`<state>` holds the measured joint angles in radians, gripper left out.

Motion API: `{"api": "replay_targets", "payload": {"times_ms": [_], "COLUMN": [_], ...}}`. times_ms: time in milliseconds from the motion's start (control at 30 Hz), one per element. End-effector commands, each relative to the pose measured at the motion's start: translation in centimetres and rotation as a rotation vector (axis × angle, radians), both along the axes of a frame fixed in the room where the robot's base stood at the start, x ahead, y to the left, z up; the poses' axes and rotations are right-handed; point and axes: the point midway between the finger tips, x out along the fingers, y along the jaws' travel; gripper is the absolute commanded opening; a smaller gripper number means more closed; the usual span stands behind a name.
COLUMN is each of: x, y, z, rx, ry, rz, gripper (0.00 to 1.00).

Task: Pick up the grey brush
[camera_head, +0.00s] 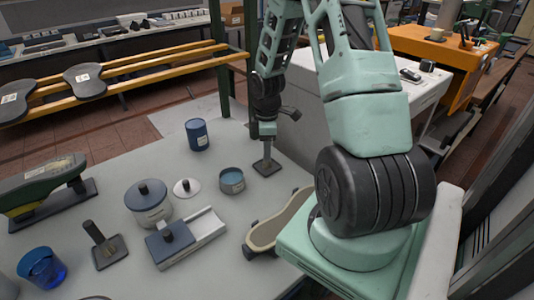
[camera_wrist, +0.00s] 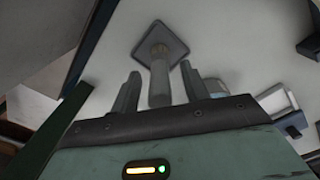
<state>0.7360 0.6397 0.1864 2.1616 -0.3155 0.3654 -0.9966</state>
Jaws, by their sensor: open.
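The grey brush (camera_head: 267,166) stands on the light table, with a flat square base and an upright handle. In the wrist view the grey brush (camera_wrist: 159,80) shows its round handle between the two fingers, with its square base beyond them. My gripper (camera_head: 264,130) points down over the brush in the head view. My gripper (camera_wrist: 157,90) is open, with a finger on either side of the handle. I cannot tell whether either finger touches it. The upper part of the handle is partly hidden by my gripper in the head view.
A blue can (camera_head: 197,134) and an open blue-rimmed tin (camera_head: 232,181) stand close to the brush. A lidded pot (camera_head: 149,202), another handled pad (camera_head: 104,247) and a blue cup (camera_head: 42,268) stand at left.

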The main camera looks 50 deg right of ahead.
Motion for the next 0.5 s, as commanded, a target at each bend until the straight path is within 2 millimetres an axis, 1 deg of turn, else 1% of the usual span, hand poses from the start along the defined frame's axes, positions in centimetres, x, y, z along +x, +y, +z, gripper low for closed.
{"api": "replay_targets", "payload": {"times_ms": [100,300,333,367,400,467,500], "x": [-0.02,0.0,0.0,0.0,0.0,0.0,0.0], "y": [-0.01,-0.04,-0.04,-0.04,-0.04,-0.04,-0.04], "z": [-0.77,-0.83,-0.82,-0.82,-0.82,-0.81,-0.81], "rx": [0.0,-0.001,-0.001,-0.001,-0.001,-0.001,-0.001], "ry": [0.001,-0.001,-0.001,-0.001,-0.001,-0.001,-0.001], "rz": [0.0,0.0,0.0,0.0,0.0,0.0,0.0], "gripper": [0.45,0.45,0.42,0.34,0.23,0.06,0.0]}}
